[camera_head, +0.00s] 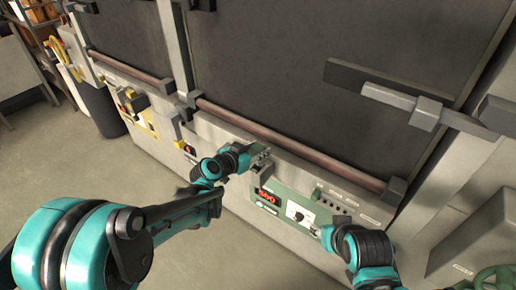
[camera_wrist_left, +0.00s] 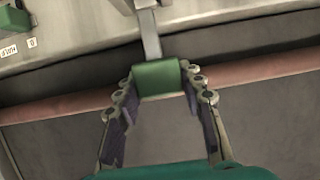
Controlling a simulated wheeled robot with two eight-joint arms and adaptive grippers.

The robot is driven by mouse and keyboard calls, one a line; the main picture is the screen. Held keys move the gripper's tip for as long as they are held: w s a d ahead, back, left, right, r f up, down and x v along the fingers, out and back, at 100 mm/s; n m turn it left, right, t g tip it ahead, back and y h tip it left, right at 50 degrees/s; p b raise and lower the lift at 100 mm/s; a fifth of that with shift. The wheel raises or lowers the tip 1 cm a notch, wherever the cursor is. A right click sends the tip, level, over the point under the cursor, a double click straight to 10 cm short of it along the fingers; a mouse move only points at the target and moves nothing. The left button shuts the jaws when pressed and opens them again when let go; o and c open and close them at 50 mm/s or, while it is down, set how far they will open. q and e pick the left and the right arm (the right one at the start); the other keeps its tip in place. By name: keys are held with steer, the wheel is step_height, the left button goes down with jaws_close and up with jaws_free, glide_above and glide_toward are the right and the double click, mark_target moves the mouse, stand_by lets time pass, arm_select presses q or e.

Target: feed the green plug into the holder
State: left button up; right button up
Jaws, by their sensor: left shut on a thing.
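My left gripper (camera_head: 258,156) is at the front of the machine, just above the green control panel (camera_head: 290,208). In the left wrist view the left gripper (camera_wrist_left: 159,92) is shut on the green plug (camera_wrist_left: 158,79), a green block between the two fingertips. A grey metal bar (camera_wrist_left: 150,36) runs from the block toward the pale panel. I cannot tell whether the bar belongs to the plug or to the holder. In the head view the plug is too small and covered to make out. My right gripper (camera_head: 324,236) is by the panel's lower right; its jaws are unclear.
A reddish-brown rail (camera_head: 285,146) runs along the machine front, close to my left gripper. The panel has a red display (camera_head: 266,196) and a dial (camera_head: 298,213). A grey latch handle (camera_head: 425,112) sticks out at upper right. A dark bin (camera_head: 101,108) stands at left; the floor before it is clear.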

mark_target(258, 164)
arm_select(q)
steer(key=shift+f+b, duration=2.3)
steer(key=shift+f, duration=0.55)
steer(key=o, duration=1.3)
steer(key=v, duration=1.2)
